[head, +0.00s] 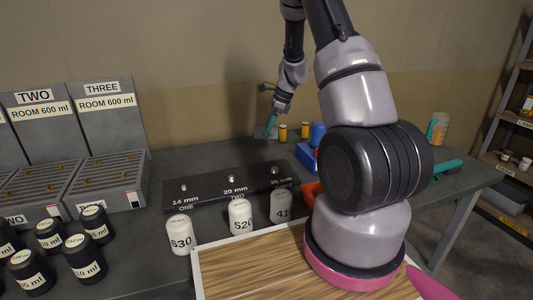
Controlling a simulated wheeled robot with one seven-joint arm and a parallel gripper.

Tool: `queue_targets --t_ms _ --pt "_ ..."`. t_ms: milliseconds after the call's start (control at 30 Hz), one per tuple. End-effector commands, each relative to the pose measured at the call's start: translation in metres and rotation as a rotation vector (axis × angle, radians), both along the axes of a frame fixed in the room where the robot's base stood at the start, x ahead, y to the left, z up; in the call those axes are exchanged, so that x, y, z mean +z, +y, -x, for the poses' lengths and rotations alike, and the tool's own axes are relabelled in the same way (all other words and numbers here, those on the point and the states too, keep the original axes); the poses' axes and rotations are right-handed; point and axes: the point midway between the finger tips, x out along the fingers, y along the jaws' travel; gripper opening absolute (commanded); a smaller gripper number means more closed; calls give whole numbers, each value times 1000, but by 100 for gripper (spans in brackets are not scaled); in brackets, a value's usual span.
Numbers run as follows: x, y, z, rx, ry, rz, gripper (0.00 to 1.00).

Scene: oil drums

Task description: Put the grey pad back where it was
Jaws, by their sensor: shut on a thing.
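My gripper (270,124) hangs over the far part of the grey bench, pointing down, left of the blue object. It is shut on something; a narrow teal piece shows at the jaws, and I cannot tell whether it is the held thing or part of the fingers. I cannot make out a grey pad anywhere in the head view. A dark grey block (215,192) marked 14 mm, 20 mm and 25 mm lies on the bench, with a small peg above each mark.
White cylinders 630 (179,235) and 520 (241,216) and a greyer 410 (281,206) stand before the block. Black jars (85,257) and grey racks (105,178) are at left. Small yellow cans (282,133) and a blue object (318,134) stand behind. A teal item (447,167) lies right.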

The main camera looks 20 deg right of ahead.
Motion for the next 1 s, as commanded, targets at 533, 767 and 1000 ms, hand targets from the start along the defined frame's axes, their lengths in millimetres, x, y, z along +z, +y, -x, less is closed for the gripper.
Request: queue_targets --t_ms 533,767,1000 --pt "-73 0 1 0 4 -1 7" --pt "-81 0 1 2 0 0 7" --pt "-84 1 1 1 0 0 79"
